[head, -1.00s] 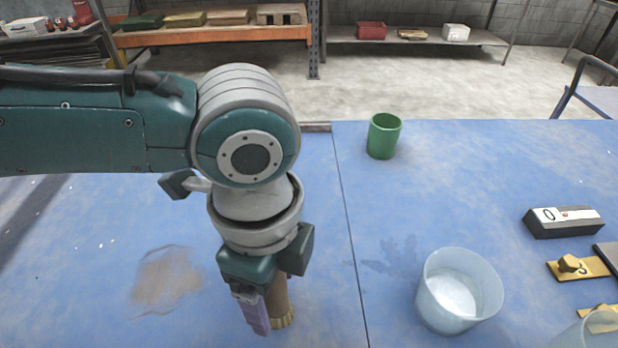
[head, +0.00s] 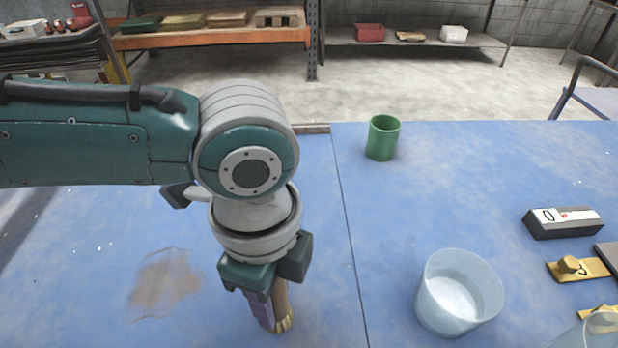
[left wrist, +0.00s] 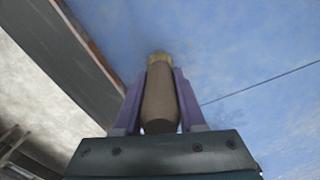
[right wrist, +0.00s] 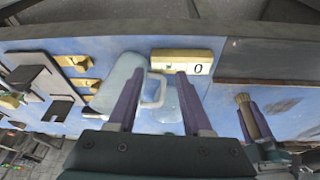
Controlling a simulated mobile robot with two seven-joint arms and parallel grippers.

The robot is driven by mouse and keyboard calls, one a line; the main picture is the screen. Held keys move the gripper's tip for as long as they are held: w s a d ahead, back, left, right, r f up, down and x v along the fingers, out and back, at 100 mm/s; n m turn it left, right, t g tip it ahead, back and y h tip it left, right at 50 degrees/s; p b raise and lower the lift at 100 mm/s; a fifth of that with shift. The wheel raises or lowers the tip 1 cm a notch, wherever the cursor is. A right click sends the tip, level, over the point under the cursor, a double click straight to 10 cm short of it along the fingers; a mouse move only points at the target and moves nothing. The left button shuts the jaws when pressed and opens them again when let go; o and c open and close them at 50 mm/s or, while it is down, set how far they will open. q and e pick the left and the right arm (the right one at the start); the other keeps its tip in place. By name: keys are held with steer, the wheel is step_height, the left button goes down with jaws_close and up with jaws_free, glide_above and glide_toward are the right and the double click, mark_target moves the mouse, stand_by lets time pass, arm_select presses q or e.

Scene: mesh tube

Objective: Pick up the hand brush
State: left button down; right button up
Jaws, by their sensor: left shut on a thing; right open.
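The hand brush (head: 282,306) has a brown handle and tan bristles. It stands about upright on the blue table with its bristles down. My left gripper (head: 270,316) is above it, pointing down, with its purple fingers shut on the handle. In the left wrist view the handle (left wrist: 160,98) sits between both fingers (left wrist: 160,90). The brush (right wrist: 247,112) and the left fingers (right wrist: 255,122) also show at the right of the right wrist view. My right gripper (right wrist: 157,88) is open and empty; it is outside the head view.
A clear tub (head: 458,292) stands right of the brush, and a green cup (head: 383,138) stands farther back. A block marked 0 (head: 563,222) and brass plates (head: 578,268) lie at the right. A brown stain (head: 167,282) marks the table at left. The table around the brush is clear.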

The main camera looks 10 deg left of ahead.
arm_select(q)
steer(key=shift+r, duration=0.15)
step_height(320, 180, up, 20)
steer(key=p, duration=0.1)
arm_select(e)
steer(key=shift+r, duration=0.7)
stand_by(0.9)
